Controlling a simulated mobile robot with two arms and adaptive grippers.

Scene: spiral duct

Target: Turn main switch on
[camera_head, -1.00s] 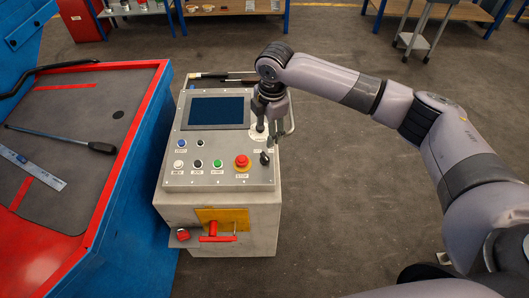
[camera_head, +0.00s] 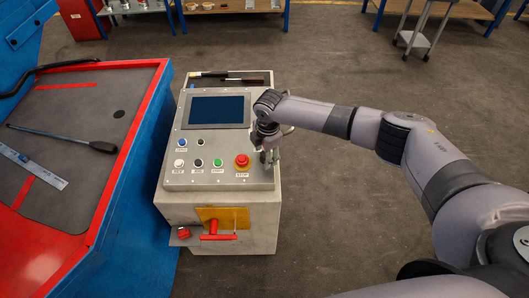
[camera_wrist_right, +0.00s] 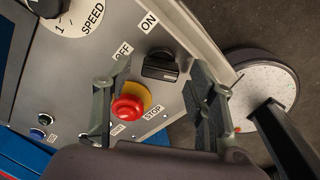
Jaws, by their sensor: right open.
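The control panel (camera_head: 215,176) is a grey box top with a dark screen and several buttons. A black rotary switch (camera_wrist_right: 160,66) sits on it between the OFF and ON labels in the right wrist view. My right gripper (camera_head: 268,155) is over the panel's right edge, open, with its fingers (camera_wrist_right: 157,75) on either side of the black switch in the wrist view. I cannot tell whether they touch it. In the head view the gripper covers the switch. My left gripper is not in view.
A red stop button (camera_head: 241,161) on a yellow ring is just left of the gripper; it also shows near one finger (camera_wrist_right: 128,104) in the wrist view. A red handle (camera_head: 217,237) is on the box front. A blue-and-red machine (camera_head: 113,180) stands left.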

